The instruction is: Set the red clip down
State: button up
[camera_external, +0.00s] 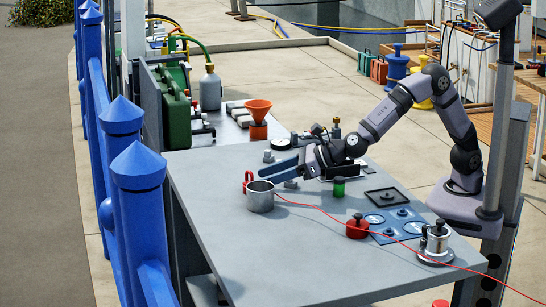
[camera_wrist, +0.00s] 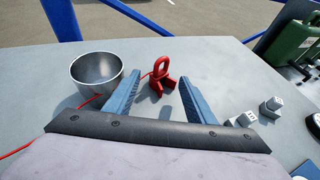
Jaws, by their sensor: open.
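The red clip (camera_wrist: 161,76) stands on the grey table in the wrist view, with its ring up and two legs down. It lies ahead of and between the two blue fingers of my gripper (camera_wrist: 157,98), which are spread apart and appear not to touch it. In the external view the red clip (camera_external: 248,181) is at the table's far left edge, partly hidden behind the metal cup (camera_external: 260,198). My gripper (camera_external: 269,172) is low over the table beside it.
The metal cup (camera_wrist: 97,70) stands close to the left finger. A thin red cord (camera_external: 315,208) runs across the table (camera_external: 290,256). A red-topped pot (camera_external: 357,229), a green cylinder (camera_external: 339,187) and a blue plate (camera_external: 408,226) stand to the right. The near table is clear.

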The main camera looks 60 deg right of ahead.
jog(key=v, duration=0.8)
jog(key=shift+s+d+r, duration=0.1)
